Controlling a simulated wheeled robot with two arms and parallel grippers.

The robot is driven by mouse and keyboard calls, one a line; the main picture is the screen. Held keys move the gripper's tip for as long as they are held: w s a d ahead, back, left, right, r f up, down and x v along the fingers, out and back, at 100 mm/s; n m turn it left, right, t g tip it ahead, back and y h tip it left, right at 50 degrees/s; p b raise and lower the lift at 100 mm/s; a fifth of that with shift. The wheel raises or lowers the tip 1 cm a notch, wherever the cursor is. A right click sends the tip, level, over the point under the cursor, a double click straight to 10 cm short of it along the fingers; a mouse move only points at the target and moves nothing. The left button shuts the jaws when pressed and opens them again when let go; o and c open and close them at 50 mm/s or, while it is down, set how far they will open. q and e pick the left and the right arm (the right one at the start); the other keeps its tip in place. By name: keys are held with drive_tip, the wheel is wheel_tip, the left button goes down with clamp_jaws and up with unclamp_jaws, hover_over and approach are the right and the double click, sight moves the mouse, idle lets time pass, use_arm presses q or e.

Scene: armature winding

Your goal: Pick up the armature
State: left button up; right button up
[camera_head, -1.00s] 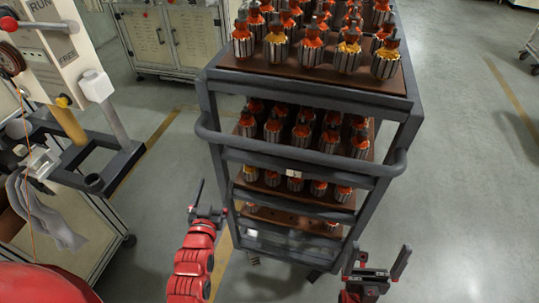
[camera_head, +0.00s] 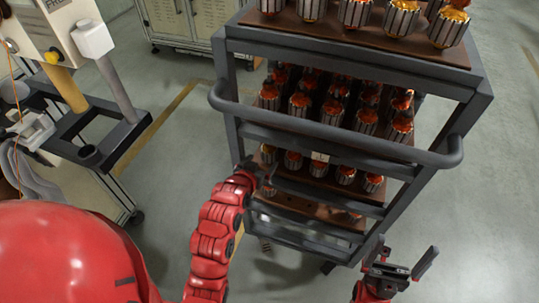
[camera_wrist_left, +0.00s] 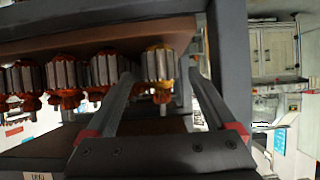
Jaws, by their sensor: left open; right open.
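Armatures with silver cores and orange or yellow windings stand in rows on the cart's shelves. In the head view, my left gripper (camera_head: 264,174) reaches the cart's left front side at a lower shelf, beside a yellowish armature (camera_head: 268,153); its fingers are hard to make out there. In the left wrist view, which appears upside down, my left gripper (camera_wrist_left: 160,78) is open. A yellow-wound armature (camera_wrist_left: 158,63) shows between its two fingers, in line with the gap; I cannot tell if they touch it.
The grey cart (camera_head: 345,52) has a protruding front handle bar (camera_head: 330,130) and corner posts close to my left arm. More armatures (camera_head: 400,18) stand on its top shelf. A machine stand (camera_head: 95,135) is at left. Floor right of the cart is clear.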

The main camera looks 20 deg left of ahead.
sight(270, 153)
use_arm(q)
drive_tip(key=shift+x, duration=1.3)
drive_tip(key=shift+w+r+p+x, duration=0.15)
drive_tip(key=shift+p+x, duration=0.25)
drive_tip(key=shift+x, duration=0.9)
drive_tip(key=shift+w+r+p+x, duration=0.1)
drive_tip(key=shift+r+p+x, duration=0.2)
drive_tip(key=shift+x, duration=0.95)
drive_tip(key=shift+d+f, duration=0.1)
drive_tip(key=shift+d, duration=0.05)
clamp_jaws()
